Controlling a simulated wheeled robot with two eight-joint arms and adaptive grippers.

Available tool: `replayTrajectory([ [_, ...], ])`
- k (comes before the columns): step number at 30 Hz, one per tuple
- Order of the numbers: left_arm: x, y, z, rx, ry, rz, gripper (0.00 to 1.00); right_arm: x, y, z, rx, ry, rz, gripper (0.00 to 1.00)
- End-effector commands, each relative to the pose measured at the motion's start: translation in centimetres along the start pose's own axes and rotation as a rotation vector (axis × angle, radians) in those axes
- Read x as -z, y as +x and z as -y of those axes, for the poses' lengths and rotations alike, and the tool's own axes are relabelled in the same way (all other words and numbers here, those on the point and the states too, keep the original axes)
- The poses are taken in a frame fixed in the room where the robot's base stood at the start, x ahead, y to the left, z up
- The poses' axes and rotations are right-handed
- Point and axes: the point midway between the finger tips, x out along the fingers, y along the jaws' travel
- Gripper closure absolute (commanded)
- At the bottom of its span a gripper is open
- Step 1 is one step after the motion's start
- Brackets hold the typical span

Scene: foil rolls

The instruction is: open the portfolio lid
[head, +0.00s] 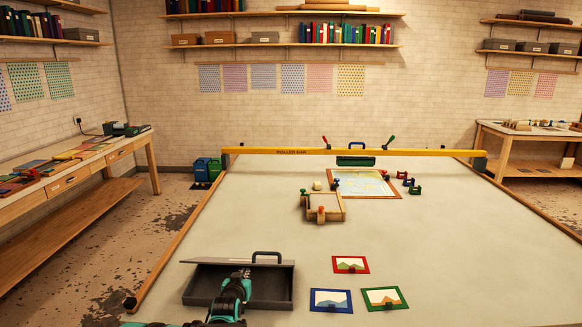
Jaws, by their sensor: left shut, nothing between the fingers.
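The portfolio (274,297) is a dark grey, flat case at the near left of the large table. Its dark inside shows toward me. The lid (215,263) shows as a thin grey slab along the far side, raised from the base, with a dark looped handle (267,255) at its far right. My left gripper (241,274) reaches in over the case from the near edge. Its fingers are shut and empty, close to the lid's edge; I cannot tell whether they touch it. The arm hides part of the case. My right gripper is not in view.
Red (350,265), blue (331,300) and green (384,298) framed pictures lie right of the case. A wooden frame (337,208) with clamps and a larger framed sheet (390,184) lie farther back. A yellow bar (400,153) spans the table. The right side is clear.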

Motion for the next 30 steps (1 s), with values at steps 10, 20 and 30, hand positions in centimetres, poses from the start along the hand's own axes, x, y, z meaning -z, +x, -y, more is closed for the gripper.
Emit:
replayTrajectory([
  [10,0.8,2.4,0.0,0.0,0.0,0.0,1.0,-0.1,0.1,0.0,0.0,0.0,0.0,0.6],
  [20,1.6,4.5,0.0,0.0,0.0,0.0,1.0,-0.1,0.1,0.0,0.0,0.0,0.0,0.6],
  [30,2.5,6.8,0.0,0.0,0.0,0.0,1.0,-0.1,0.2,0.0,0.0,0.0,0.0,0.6],
])
